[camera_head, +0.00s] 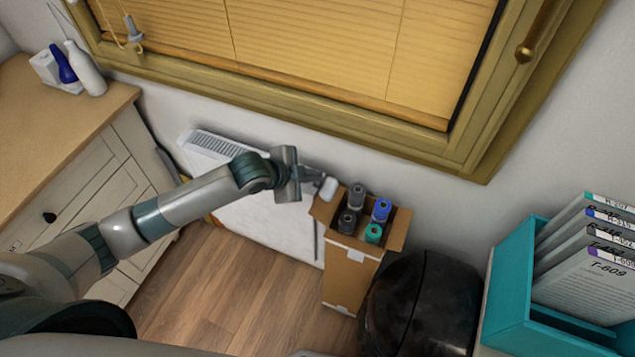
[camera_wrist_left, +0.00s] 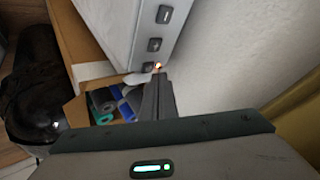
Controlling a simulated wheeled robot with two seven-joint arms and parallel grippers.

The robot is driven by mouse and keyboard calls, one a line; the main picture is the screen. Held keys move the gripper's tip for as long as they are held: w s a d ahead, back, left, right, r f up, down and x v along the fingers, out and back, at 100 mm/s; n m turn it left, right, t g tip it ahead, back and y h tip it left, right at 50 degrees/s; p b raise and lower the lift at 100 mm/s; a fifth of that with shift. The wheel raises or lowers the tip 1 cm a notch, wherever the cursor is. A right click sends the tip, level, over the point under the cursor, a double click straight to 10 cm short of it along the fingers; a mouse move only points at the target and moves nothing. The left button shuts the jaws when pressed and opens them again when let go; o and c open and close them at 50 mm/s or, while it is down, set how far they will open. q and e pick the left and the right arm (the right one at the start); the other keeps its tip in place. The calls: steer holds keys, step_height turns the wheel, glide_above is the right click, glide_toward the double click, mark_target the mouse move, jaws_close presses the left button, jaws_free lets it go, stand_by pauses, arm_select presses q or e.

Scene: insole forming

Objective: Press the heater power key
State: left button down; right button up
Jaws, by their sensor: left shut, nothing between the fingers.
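The white heater (camera_head: 265,222) stands against the wall below the window. Its end face shows in the left wrist view with an upper dark key (camera_wrist_left: 164,14) and a lower dark key (camera_wrist_left: 154,45). A small orange light (camera_wrist_left: 158,66) glows below them, right at my fingertips. I cannot tell which key is the power key; part of the panel is hidden behind the fingers. My left gripper (camera_head: 318,176) is shut and empty at the heater's right end. It also shows in the left wrist view (camera_wrist_left: 157,80); whether it touches the panel is unclear. My right gripper is out of view.
A white rounded knob (camera_head: 328,188) is beside the gripper. A black bin (camera_head: 420,305) stands to the right, a cabinet (camera_head: 105,185) to the left.

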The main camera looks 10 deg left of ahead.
arm_select(q)
steer(key=shift+f, duration=0.6)
stand_by(0.7)
steer(key=shift+r, duration=0.15)
steer(key=shift+r+p, duration=0.5)
steer(key=shift+p, duration=0.3)
step_height(320, 180, up, 6)
steer(key=p, duration=0.6)
